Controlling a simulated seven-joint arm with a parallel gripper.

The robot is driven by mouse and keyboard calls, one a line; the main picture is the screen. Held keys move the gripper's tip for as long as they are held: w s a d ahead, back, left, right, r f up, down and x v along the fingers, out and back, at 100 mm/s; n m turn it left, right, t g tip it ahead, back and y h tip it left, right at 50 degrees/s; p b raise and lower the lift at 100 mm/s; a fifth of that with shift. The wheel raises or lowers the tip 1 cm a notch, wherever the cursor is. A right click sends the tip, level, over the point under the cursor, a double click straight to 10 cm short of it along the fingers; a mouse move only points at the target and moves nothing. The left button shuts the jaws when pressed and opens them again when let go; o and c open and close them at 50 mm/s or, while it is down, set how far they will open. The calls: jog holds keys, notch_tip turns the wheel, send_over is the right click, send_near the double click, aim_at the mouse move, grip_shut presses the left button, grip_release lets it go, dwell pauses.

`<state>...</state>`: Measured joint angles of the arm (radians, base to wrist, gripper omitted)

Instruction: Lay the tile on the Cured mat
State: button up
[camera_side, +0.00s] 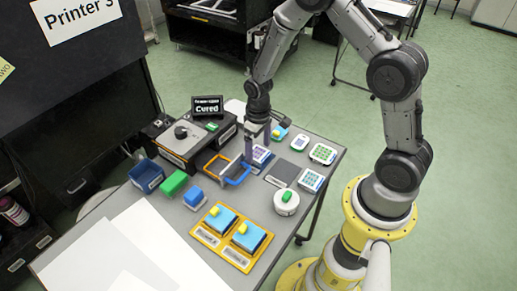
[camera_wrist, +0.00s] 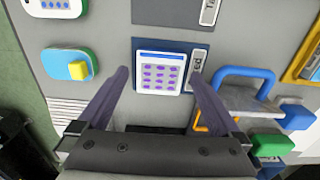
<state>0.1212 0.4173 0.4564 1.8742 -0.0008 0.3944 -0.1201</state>
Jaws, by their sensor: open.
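A white tile with purple dots and a blue top strip (camera_wrist: 160,72) lies on a dark blue mat (camera_wrist: 195,48) in the wrist view. The tile also shows below my gripper in the side view (camera_side: 261,154). My gripper (camera_wrist: 158,78) is open, with one finger on each side of the tile and a gap to it; it also shows in the side view (camera_side: 257,146). A grey mat (camera_side: 282,172) lies bare nearby. A black sign (camera_side: 208,106) reads "Cured".
A blue-handled tool (camera_wrist: 245,88) stands close to my right finger. A blue block with a yellow knob (camera_wrist: 68,66) is left in the wrist view. Other dotted tiles (camera_side: 322,153) lie near the table's right edge. An orange tray (camera_side: 231,237) holds two blue pads in front.

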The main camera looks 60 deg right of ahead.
aim_at(258, 153)
notch_tip(258, 153, up, 11)
jog(key=s+a+r+t, duration=0.3)
jog(key=s+r, duration=0.6)
jog(key=r, duration=0.5)
jog(key=s+a+r+t, duration=0.1)
jog(key=s+r+t, duration=0.1)
jog(key=s, duration=0.9)
jog(key=shift+s+a+r+t, duration=0.25)
jog(key=shift+s+r+t, duration=0.1)
jog(key=shift+r, duration=0.35)
dwell(1.4)
